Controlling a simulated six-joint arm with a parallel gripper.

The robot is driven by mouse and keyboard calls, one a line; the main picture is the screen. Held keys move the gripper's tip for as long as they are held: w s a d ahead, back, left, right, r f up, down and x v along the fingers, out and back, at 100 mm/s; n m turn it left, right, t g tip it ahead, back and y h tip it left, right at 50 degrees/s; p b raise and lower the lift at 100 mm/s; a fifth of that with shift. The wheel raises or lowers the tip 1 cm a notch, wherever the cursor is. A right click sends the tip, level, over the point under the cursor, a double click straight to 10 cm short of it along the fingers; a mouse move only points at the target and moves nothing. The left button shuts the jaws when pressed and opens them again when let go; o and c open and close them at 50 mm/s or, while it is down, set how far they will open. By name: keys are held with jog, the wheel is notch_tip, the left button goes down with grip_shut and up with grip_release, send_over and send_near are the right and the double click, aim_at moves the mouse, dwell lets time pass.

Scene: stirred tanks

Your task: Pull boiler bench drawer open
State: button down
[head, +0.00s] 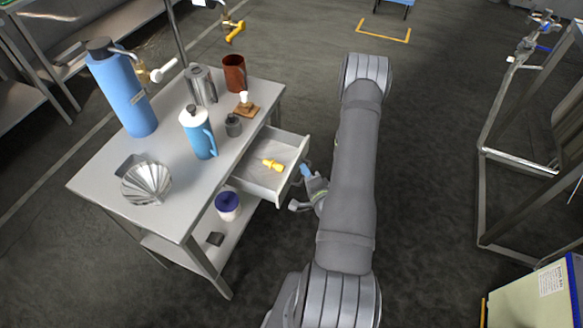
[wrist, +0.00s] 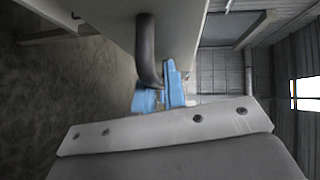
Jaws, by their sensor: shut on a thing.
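The bench (head: 100,190) has a white top and stands at the left in the head view. Its drawer (head: 283,190) is pulled out towards my arm, with its inside showing. A small yellow object (head: 272,165) lies in the drawer. My gripper (head: 306,171) is at the drawer's front, partly hidden by my arm. In the wrist view my gripper's blue fingers (wrist: 158,95) are shut on the dark curved drawer handle (wrist: 147,50), which stands out from the drawer front (wrist: 180,30).
The bench top holds a tall blue flask (head: 122,90), a blue jug (head: 198,132), a metal pitcher (head: 201,86), a brown mug (head: 235,74) and a ribbed metal piece (head: 147,184). A jar with a purple lid (head: 228,205) stands on the lower shelf. Floor right of my arm is clear up to a metal frame (head: 482,180).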

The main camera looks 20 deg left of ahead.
jog(key=shift+d, duration=1.4)
jog(key=c, duration=1.5)
grip_release()
jog(key=v, duration=1.7)
jog(key=shift+d, duration=0.15)
jog(key=shift+s, duration=0.1)
